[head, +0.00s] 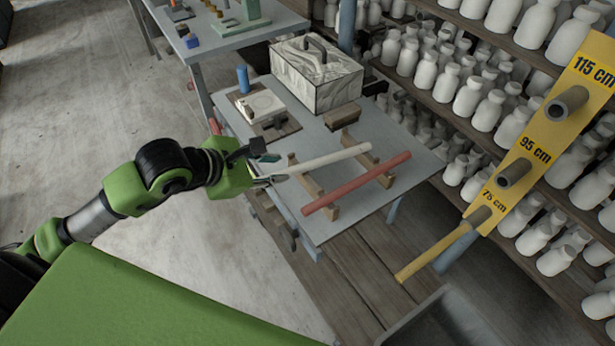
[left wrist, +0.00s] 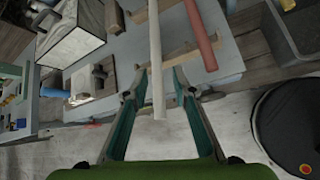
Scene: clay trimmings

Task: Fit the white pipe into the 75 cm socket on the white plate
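The white pipe (head: 325,160) lies across two wooden rests on the grey table, beside a red pipe (head: 357,185). My left gripper (head: 274,178) is at the white pipe's near left end. In the left wrist view, the white pipe (left wrist: 155,50) runs between the spread fingers of this gripper (left wrist: 160,78), with gaps on both sides. The only socket plate in view is yellow (head: 535,135), marked 115, 95 and 75 cm. Its 75 cm socket (head: 480,217) has a yellow pipe (head: 436,251) sticking out of it. No white plate shows. My right gripper is out of view.
A marbled box (head: 316,80), a small white device (head: 262,107) and a blue cylinder (head: 243,79) stand at the table's back. Shelves of white bottles (head: 470,95) line the right side. A dark grey bin (head: 455,322) is at the bottom. Open floor lies left.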

